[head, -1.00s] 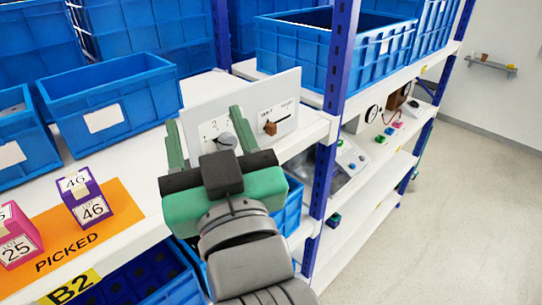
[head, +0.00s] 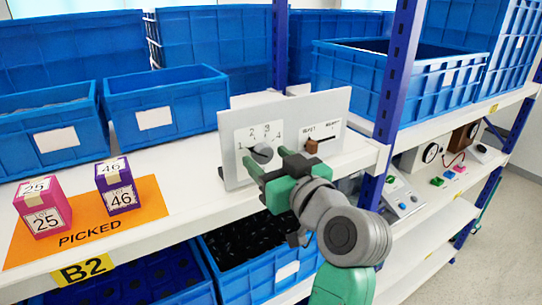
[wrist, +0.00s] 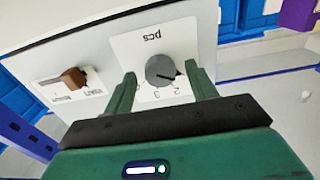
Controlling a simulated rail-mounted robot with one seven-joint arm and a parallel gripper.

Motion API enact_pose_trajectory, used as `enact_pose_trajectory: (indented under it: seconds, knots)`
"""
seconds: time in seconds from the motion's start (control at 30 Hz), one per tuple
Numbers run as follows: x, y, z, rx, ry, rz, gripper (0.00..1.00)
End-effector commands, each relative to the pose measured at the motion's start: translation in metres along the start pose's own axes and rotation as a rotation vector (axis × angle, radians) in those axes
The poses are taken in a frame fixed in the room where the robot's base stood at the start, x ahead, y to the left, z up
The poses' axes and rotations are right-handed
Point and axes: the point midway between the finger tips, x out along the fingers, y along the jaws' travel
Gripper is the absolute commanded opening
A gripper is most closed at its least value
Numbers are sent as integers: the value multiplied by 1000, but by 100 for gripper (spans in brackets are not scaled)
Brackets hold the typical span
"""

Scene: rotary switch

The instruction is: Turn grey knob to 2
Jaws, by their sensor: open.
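The grey knob (head: 261,153) is on a white dial plate with numbers, on an upright grey panel (head: 232,120). The knob also shows in the wrist view (wrist: 160,69), where the plate reads upside down with "pcs" above the knob and 2 and 3 below it. Its dark pointer mark is toward the right there, near the right finger; the exact number it points at I cannot tell. My gripper (head: 265,158) is open in front of the panel. In the wrist view its fingers (wrist: 160,80) lie on either side of the knob, with no clear contact.
A brown slider switch (head: 311,146) is on the same panel, right of the knob. A blue shelf post (head: 395,80) stands to the right. Pink and purple boxes sit on an orange mat (head: 150,195) at left. Blue bins (head: 165,105) line the back.

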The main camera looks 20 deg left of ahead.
Motion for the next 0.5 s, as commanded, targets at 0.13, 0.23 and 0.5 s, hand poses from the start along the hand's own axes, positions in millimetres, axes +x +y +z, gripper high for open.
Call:
enact_pose_trajectory:
  seconds: [0.13, 0.23, 0.5]
  knots:
    - [4, 0, 0, 0, 0, 0, 57]
    - [3, 0, 0, 0, 0, 0, 57]
    - [3, 0, 0, 0, 0, 0, 12]
